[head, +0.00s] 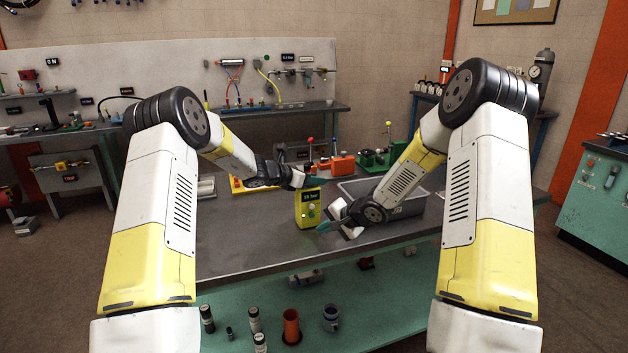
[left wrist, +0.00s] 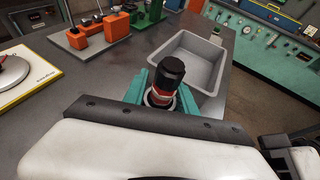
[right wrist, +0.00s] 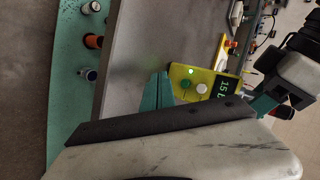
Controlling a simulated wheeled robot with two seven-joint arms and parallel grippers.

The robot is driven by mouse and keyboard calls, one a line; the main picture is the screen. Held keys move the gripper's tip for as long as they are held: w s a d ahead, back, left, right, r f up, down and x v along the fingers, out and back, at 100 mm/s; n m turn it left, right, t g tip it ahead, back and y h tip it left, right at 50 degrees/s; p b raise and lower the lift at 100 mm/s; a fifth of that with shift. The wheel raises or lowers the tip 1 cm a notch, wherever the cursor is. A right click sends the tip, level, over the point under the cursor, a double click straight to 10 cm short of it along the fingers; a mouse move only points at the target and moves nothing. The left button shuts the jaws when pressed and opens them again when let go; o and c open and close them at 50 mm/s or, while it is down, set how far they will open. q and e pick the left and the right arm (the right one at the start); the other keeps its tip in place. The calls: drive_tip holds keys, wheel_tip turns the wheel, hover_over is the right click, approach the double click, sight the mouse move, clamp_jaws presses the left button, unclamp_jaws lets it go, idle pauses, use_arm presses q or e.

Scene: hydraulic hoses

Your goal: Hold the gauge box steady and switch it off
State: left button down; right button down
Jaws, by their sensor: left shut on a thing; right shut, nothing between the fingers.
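The gauge box (head: 308,212) is yellow-green and stands upright on the bench, its display lit. In the right wrist view the box (right wrist: 176,73) shows a display starting with 15, a bright green lamp, a green button (right wrist: 185,84) and a white button (right wrist: 201,88). My left gripper (head: 308,181) is at the top of the box. In the left wrist view its teal fingers (left wrist: 162,96) are shut around a black and red cylindrical part (left wrist: 168,72). My right gripper (head: 323,228) is shut and empty, its tips (right wrist: 163,75) close before the box's face; contact cannot be told.
A grey tray (head: 408,208) stands right of the box, close to my right arm. Orange and green fixtures (head: 343,164) stand behind. A yellow-edged board (left wrist: 28,75) lies to the left. The bench front (head: 240,262) is clear; bottles and cups (head: 291,325) stand below it.

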approach(308, 221)
drive_tip(key=shift+s+f+x, duration=0.1)
drive_tip(key=shift+s+x, duration=0.05)
drive_tip(key=shift+x, duration=0.85)
drive_tip(key=shift+s+f+x, duration=0.1)
drive_tip(key=shift+s+x, duration=0.05)
drive_tip(key=shift+x, duration=0.85)
drive_tip(key=shift+a, duration=0.1)
drive_tip(key=shift+w, duration=0.15)
drive_tip(key=shift+w+a, duration=0.1)
drive_tip(key=shift+w, duration=0.15)
use_arm(q)
drive_tip(key=shift+s+d, duration=0.1)
idle(0.3)
use_arm(e)
drive_tip(key=shift+s+d, duration=0.2)
drive_tip(key=shift+s, duration=0.2)
use_arm(q)
drive_tip(key=shift+f, duration=0.1)
use_arm(e)
drive_tip(key=shift+s+d, duration=0.35)
drive_tip(key=shift+s, duration=0.6)
drive_tip(key=shift+s+d, duration=0.35)
drive_tip(key=shift+s, duration=0.6)
drive_tip(key=shift+s+d, duration=0.3)
drive_tip(key=shift+s, duration=0.65)
